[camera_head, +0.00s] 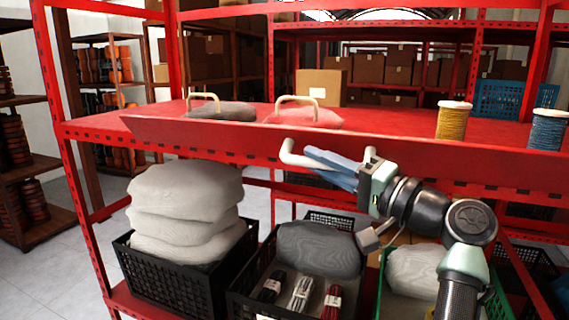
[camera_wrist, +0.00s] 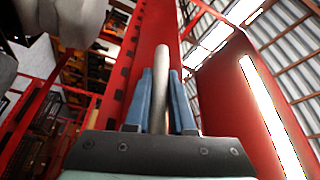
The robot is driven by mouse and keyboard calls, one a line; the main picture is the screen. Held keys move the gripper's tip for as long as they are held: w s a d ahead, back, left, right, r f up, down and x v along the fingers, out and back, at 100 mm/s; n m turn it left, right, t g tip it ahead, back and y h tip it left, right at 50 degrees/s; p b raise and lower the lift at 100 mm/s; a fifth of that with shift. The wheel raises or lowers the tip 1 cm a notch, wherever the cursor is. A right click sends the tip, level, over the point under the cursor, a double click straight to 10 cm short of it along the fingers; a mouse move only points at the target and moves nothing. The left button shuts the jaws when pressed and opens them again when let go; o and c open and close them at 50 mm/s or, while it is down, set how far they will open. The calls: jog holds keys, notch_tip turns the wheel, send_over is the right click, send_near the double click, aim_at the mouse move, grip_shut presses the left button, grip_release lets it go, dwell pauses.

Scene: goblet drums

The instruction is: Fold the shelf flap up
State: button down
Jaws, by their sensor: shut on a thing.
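The shelf flap (camera_head: 225,138) is a long red panel along the front edge of the red shelf. It stands at a slant, its exact angle unclear. A pale bar handle (camera_head: 289,150) sticks out from its front face. My gripper (camera_head: 312,156), with blue fingers, is shut on this handle. In the wrist view the handle (camera_wrist: 160,85) lies between the two blue fingers of my gripper (camera_wrist: 161,75), with red panel surfaces on both sides. The fingers hide part of the handle in the head view.
Below stand black crates (camera_head: 165,285) with stacked pale sacks (camera_head: 185,205) and a dark sack (camera_head: 318,249).

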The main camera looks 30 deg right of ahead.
aim_at(336, 139)
jog(key=shift+w+d+r+m+g+p, duration=0.1)
jog(key=shift+r+m+g+p, duration=0.05)
jog(key=shift+r+m+p, duration=0.3)
jog(key=shift+w+r+m+g+p, duration=0.15)
jog(key=shift+r+m+p, duration=0.1)
jog(key=shift+r+m, duration=0.3)
jog(key=shift+w+d+r+m, duration=0.1)
jog(key=shift+d+r+m, duration=0.1)
jog(key=shift+m, duration=0.2)
jog(key=shift+w+d+r+m+g+h+p, duration=0.1)
jog(key=shift+w+d+r+m+g+p, duration=0.15)
jog(key=shift+m, duration=0.35)
jog(key=shift+w+d+r+m+g+h+p, duration=0.15)
jog(key=shift+d+m+g, duration=0.15)
jog(key=shift+m, duration=0.3)
jog(key=shift+w+d+r+m+g+h+p, duration=0.1)
jog(key=shift+w+d+r+m+g+p, duration=0.15)
jog(key=shift+m, duration=0.35)
jog(key=shift+s+d, duration=0.1)
jog(key=c, duration=0.8)
grip_release()
jog(key=shift+o, duration=0.2)
jog(key=shift+f, duration=0.1)
